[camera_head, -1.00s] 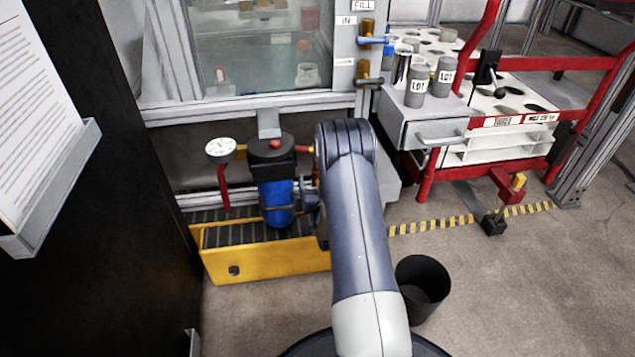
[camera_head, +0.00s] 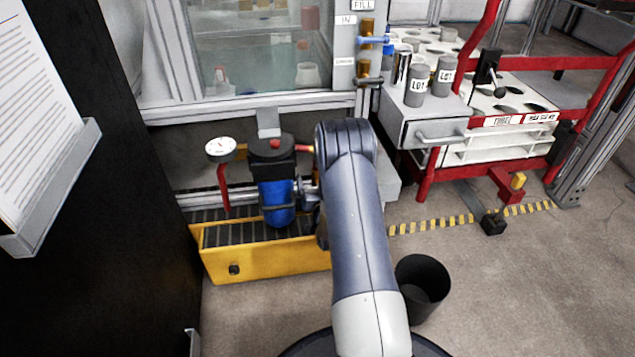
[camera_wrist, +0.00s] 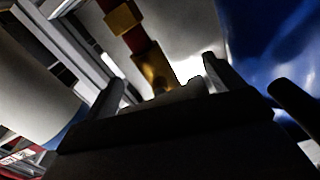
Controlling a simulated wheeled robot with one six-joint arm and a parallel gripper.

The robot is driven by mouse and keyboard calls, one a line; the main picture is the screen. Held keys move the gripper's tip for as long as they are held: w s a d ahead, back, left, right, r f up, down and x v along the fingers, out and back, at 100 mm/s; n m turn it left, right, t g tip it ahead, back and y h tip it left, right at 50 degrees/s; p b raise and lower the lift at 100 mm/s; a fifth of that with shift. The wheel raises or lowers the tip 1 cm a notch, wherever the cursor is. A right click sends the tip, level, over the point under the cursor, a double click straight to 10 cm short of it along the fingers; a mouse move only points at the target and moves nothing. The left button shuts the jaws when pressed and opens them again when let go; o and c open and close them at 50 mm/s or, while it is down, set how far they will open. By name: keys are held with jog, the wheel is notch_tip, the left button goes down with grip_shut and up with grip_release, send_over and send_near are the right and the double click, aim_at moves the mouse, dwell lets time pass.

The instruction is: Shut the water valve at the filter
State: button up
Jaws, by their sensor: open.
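The water filter has a blue bowl (camera_head: 276,203) under a black head (camera_head: 272,150), with a red button on top. A white dial gauge (camera_head: 220,149) and a hanging red bar (camera_head: 224,187) are on its left. A red and brass fitting (camera_head: 304,148) runs right, behind my arm. In the head view my gripper is mostly hidden by my arm, right of the bowl. In the wrist view my open gripper (camera_wrist: 162,72) points at a brass fitting (camera_wrist: 153,68) with a red section above; the blue bowl (camera_wrist: 270,50) is at right. I cannot make out a valve handle between the fingers.
A yellow tray (camera_head: 265,263) with a dark grate lies under the filter. A black bin (camera_head: 422,285) stands right of my arm. A red-framed cart (camera_head: 425,175) is at right, and a dark panel (camera_head: 120,230) is at left. Floor at lower right is clear.

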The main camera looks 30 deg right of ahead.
jog(key=p+v, duration=0.3)
jog(key=v, duration=0.7)
jog(key=shift+s, duration=0.4)
jog(key=shift+w+a, duration=0.1)
jog(key=b+x, duration=0.3)
jog(key=x, duration=0.7)
jog(key=shift+w, duration=0.35)
jog(key=shift+s, duration=0.1)
